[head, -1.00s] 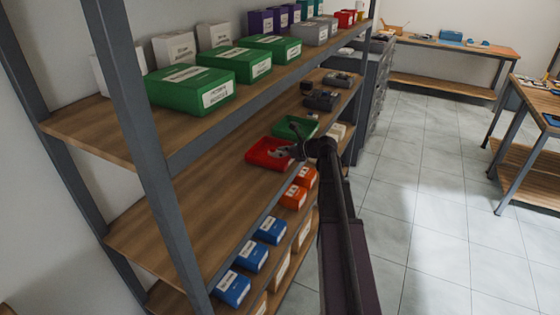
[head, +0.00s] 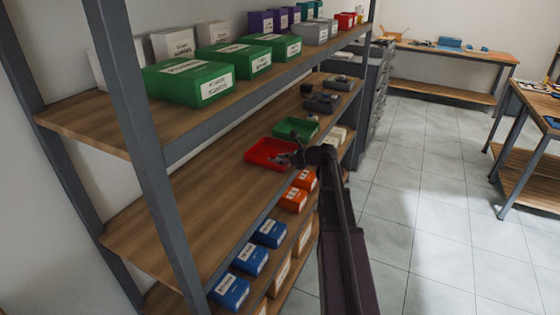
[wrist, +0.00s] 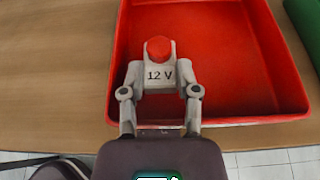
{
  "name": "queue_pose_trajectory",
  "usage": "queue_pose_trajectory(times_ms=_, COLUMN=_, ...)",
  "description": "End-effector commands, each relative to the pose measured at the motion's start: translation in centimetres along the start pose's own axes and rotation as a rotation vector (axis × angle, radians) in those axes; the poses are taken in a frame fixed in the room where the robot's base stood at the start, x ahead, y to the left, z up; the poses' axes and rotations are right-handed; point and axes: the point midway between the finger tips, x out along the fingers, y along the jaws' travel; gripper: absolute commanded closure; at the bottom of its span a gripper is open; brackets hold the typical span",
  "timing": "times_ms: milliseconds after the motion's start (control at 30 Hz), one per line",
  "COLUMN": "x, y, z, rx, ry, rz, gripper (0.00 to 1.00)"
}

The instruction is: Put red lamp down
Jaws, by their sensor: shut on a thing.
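The red lamp (wrist: 159,50) has a round red top and a pale body marked "12 V". My gripper (wrist: 159,88) is shut on it, with a finger on each side of the body. In the wrist view the lamp is over the near left part of a red tray (wrist: 222,110); I cannot tell if it touches the tray floor. In the head view my gripper (head: 294,157) is at the right edge of the red tray (head: 262,152) on the middle shelf. The lamp is too small to make out there.
A green tray (head: 298,124) stands just behind the red one. Dark devices (head: 321,103) sit farther along the shelf. The shelf board (head: 190,205) nearer me is bare. A grey upright post (head: 150,170) stands at the front left, and the upper shelf with green boxes (head: 188,84) is overhead.

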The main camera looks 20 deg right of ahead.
Motion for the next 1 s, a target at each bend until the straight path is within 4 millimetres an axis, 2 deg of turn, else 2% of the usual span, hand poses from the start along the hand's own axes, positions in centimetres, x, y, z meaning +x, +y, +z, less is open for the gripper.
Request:
queue_pose_trajectory(times_ms=33, x=0.06, y=0.34, z=-0.76, rx=-0.004, ry=0.017, rz=0.005, gripper=0.97)
queue_pose_trajectory(times_ms=533, x=0.34, y=0.68, z=-1.67, rx=-0.002, ry=0.016, rz=0.008, gripper=0.97)
queue_pose_trajectory(times_ms=567, x=0.34, y=0.7, z=-1.68, rx=-0.002, ry=0.016, rz=0.008, gripper=0.56)
queue_pose_trajectory(times_ms=667, x=0.37, y=0.76, z=-1.72, rx=-0.002, ry=0.016, rz=0.008, gripper=0.26)
queue_pose_trajectory(times_ms=1000, x=0.48, y=0.8, z=-1.74, rx=-0.002, ry=0.016, rz=0.009, gripper=0.24)
